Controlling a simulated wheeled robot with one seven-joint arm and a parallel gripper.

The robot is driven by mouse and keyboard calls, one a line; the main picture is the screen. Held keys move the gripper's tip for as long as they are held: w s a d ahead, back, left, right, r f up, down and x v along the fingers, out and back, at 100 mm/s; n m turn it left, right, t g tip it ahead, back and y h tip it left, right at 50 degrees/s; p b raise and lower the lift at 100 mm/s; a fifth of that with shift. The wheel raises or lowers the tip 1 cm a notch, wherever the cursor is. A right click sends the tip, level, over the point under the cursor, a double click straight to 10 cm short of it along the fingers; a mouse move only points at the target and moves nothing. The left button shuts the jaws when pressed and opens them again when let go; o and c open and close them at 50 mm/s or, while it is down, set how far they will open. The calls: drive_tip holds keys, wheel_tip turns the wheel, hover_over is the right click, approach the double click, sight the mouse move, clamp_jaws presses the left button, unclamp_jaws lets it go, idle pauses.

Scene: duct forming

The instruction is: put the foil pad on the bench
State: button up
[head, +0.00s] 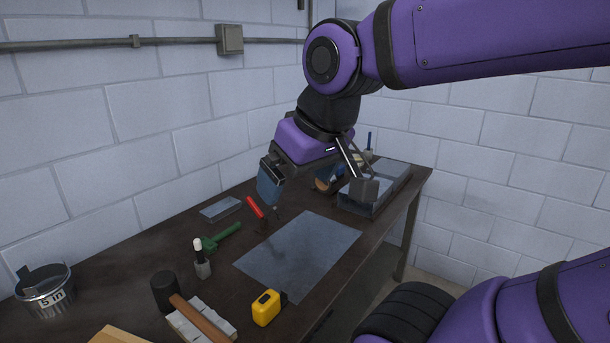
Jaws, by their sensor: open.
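No thing in view is plainly marked as the foil pad. A small flat grey-blue rectangle (221,209) lies on the bench (130,262) near the wall, and it may be the pad; I cannot tell for sure. My gripper (318,188) is open above the far part of the bench, with its two fingers wide apart. It is to the right of the small rectangle and apart from it. I see nothing held between the fingers. The gripper and arm hide part of the bench's far end.
A large metal sheet (298,255) lies mid-bench. Near it are red-handled snips (255,207), a green-handled tool (222,237), a marker (201,258) and a yellow tape measure (266,307). A mallet (165,292) and a "5 in" bucket (45,290) stand nearer; metal boxes (393,172) sit behind.

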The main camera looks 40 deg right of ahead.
drive_tip(key=w+a+f+n+g, duration=0.1)
drive_tip(key=w+a+f, duration=0.2)
drive_tip(key=w+f, duration=0.3)
drive_tip(key=w+a+f+g+y, duration=0.1)
drive_tip(key=w+a+f+g, duration=0.1)
drive_tip(key=w+a+f, duration=0.35)
drive_tip(key=w+a+f+n+g, duration=0.1)
drive_tip(key=w+a+f, duration=0.1)
drive_tip(key=w+f, duration=0.6)
drive_tip(key=shift+g+h, duration=0.6)
drive_tip(key=a+f, duration=0.1)
drive_tip(key=f, duration=0.3)
drive_tip(key=w+f, duration=0.1)
drive_tip(key=f, duration=0.2)
drive_tip(key=w+a+f, duration=0.1)
drive_tip(key=f, duration=0.3)
drive_tip(key=shift+w+a+f, duration=0.15)
drive_tip(key=shift+a+f, duration=0.15)
drive_tip(key=shift+f, duration=5.75)
drive_tip(key=shift+c, duration=0.5)
drive_tip(key=c, duration=0.6)
drive_tip(key=shift+o, duration=0.2)
